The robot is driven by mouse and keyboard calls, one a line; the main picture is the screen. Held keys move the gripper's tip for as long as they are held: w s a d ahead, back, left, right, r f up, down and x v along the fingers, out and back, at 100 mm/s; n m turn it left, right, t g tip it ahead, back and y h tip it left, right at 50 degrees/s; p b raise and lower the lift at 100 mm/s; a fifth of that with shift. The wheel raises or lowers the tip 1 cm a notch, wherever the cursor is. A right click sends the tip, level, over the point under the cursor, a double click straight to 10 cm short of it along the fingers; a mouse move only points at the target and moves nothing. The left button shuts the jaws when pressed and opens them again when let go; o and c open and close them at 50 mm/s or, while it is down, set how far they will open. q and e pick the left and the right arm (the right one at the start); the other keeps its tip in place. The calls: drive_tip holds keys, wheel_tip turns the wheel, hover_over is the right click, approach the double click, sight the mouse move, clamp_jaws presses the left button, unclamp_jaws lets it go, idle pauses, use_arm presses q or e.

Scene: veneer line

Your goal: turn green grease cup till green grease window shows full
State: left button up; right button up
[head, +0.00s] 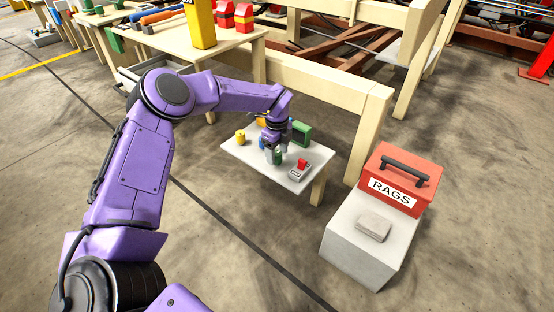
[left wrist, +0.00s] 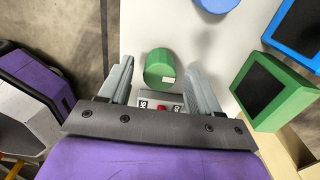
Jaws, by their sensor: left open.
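The green grease cup (left wrist: 159,66) is a round green knob with a pale mark on its side, standing on the small white table. In the head view the cup (head: 279,157) shows just beside my left gripper (head: 273,150). In the left wrist view my left gripper (left wrist: 160,80) is open, its two grey fingers on either side of the cup with gaps visible. The green grease window (left wrist: 266,91) is a green box with a dark face, right of the cup; I see no fill on that face. It also shows in the head view (head: 301,132). My right gripper is out of view.
A grey switch box (head: 299,173) with a red rocker sits close to the cup. A yellow cup (head: 241,137), a blue cup (left wrist: 216,3) and a blue-framed box (left wrist: 298,30) share the table. A red-lidded rag bin (head: 350,243) stands at the right.

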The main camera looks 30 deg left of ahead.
use_arm(q)
drive_tip(key=shift+f, duration=0.7)
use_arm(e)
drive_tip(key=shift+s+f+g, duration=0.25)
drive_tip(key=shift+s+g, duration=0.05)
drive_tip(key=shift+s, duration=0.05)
use_arm(q)
drive_tip(key=c, duration=1)
drive_tip(key=shift+c, duration=0.2)
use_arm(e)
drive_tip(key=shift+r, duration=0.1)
use_arm(q)
drive_tip(key=shift+r+m+p, duration=0.1)
drive_tip(key=shift+m+p, duration=0.45)
drive_tip(key=shift+m, duration=0.35)
drive_tip(key=m+p, duration=0.1)
drive_tip(key=m, duration=0.1)
drive_tip(key=shift+m, duration=0.3)
drive_tip(key=shift+m+p, duration=0.4)
drive_tip(key=shift+m, duration=0.3)
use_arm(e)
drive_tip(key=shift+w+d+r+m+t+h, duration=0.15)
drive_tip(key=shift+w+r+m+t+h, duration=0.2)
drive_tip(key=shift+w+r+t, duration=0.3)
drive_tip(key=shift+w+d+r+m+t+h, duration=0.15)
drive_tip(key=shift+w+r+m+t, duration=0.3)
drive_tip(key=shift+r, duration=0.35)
